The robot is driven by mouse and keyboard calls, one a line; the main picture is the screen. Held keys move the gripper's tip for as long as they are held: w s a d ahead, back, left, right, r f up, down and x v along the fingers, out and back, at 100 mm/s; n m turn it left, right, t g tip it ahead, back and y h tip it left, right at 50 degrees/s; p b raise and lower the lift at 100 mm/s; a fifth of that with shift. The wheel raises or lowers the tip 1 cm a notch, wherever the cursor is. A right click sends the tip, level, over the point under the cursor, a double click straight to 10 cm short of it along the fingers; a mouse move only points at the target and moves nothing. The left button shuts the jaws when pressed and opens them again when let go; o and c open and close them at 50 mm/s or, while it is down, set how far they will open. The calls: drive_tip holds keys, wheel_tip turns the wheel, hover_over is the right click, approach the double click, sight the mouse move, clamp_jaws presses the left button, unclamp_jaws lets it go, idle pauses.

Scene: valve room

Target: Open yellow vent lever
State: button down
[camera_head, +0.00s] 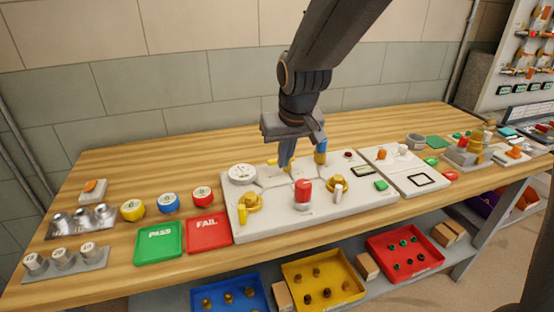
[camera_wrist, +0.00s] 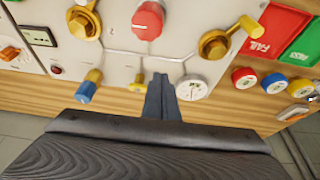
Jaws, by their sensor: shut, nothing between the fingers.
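A white valve panel (camera_head: 270,222) lies on the bench. A small yellow lever (camera_head: 272,163) sits near its back edge and also shows in the wrist view (camera_wrist: 137,84), between the gauge and a blue-handled part. I take it for the vent lever; its base is partly hidden by my fingers in the head view. My gripper (camera_head: 284,163) is shut and empty, pointing down at the panel's back edge. In the wrist view its fingertips (camera_wrist: 162,82) are just beside the yellow lever, on the gauge side. I cannot tell whether they touch it.
A round gauge (camera_head: 242,173), a blue-handled part (camera_head: 321,150), a red knob (camera_head: 303,190) and brass valves (camera_head: 250,202) with yellow handles stand on the panel. Red FAIL (camera_head: 208,232) and green PASS (camera_head: 158,243) trays lie left. The wood behind the panel is mostly clear.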

drive_tip(key=p+x, duration=0.1)
drive_tip(key=x, duration=0.4)
drive_tip(key=shift+w, duration=0.2)
drive_tip(key=shift+w+a+r+p, duration=0.1)
drive_tip(key=shift+w+a+p, duration=0.1)
drive_tip(key=shift+w, duration=0.35)
drive_tip(key=shift+w+a+p, duration=0.1)
drive_tip(key=shift+w+a, duration=0.1)
drive_tip(key=shift+w, duration=0.3)
drive_tip(key=shift+w+a, duration=0.15)
drive_tip(key=shift+w, duration=0.5)
